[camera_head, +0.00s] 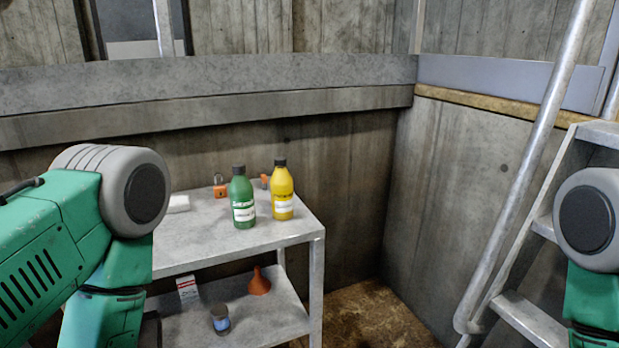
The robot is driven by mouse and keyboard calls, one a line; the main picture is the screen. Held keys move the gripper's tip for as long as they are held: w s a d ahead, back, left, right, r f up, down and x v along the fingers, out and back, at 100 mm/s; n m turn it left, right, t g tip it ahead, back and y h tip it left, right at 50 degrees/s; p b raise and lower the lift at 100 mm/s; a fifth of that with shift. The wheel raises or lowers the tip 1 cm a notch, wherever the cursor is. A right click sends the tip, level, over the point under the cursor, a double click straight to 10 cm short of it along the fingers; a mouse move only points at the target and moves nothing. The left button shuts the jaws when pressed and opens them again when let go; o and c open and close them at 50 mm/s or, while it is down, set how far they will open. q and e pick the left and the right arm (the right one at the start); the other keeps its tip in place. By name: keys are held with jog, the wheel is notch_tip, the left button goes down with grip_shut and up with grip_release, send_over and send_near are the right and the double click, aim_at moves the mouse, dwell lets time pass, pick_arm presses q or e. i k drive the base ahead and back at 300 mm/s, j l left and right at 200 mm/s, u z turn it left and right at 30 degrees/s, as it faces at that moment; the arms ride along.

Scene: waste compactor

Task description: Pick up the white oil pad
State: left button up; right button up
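The white oil pad (178,203) looks like a small flat white block. It lies on the top shelf of the grey metal table (190,252), toward its back left, just right of my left arm's grey joint. My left arm comes in from the left and covers the table's left part. Its gripper is out of view. My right arm shows only at the right edge, in front of the ladder, and its gripper is out of view too.
On the top shelf stand a green bottle (243,205), a yellow bottle (283,195) and small orange padlocks (220,188). The lower shelf holds an orange funnel (259,283), a white-red box (187,289) and a small jar (220,320). A metal ladder (530,322) stands right. Floor between is clear.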

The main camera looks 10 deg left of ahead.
aim_at(178, 204)
jog(key=u, duration=0.95)
